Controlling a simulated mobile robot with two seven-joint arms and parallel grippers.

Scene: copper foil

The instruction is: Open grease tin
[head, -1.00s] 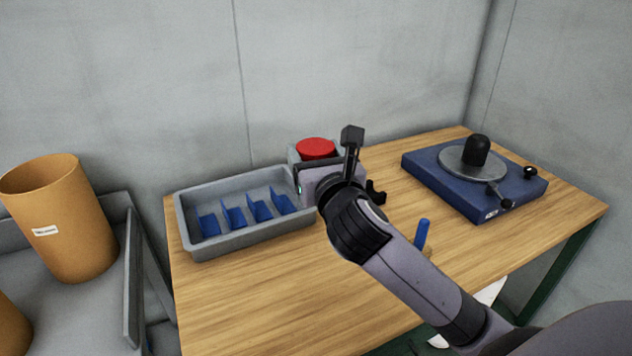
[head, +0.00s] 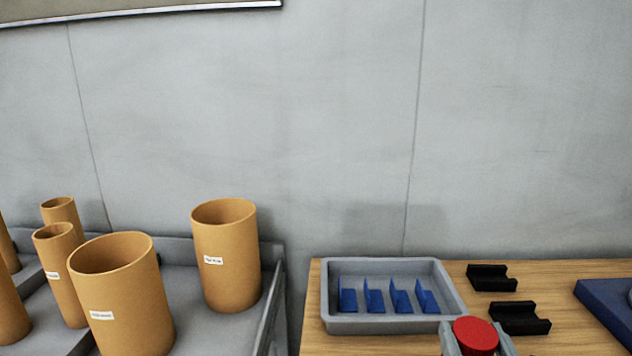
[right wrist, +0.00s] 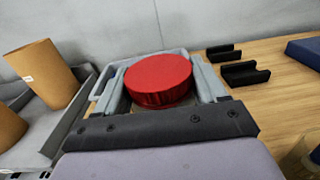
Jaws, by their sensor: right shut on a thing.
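The round red grease tin (head: 475,334) is at the bottom right of the head view, near the front right corner of the grey tray. My right gripper (head: 477,341) is shut on it, with one pale finger on each side. In the right wrist view the red tin (right wrist: 159,80) sits between the two fingers (right wrist: 160,88), its flat red top facing up. Its underside is hidden, and I cannot tell whether it touches the table. My left gripper is not in view.
The grey tray (head: 393,325) with blue dividers stands on the wooden table (head: 555,285). Two black holders (head: 492,278) (head: 520,318) lie to its right, with a blue base (head: 608,310) beyond. Several tan cylindrical bins (head: 228,265) stand at the left.

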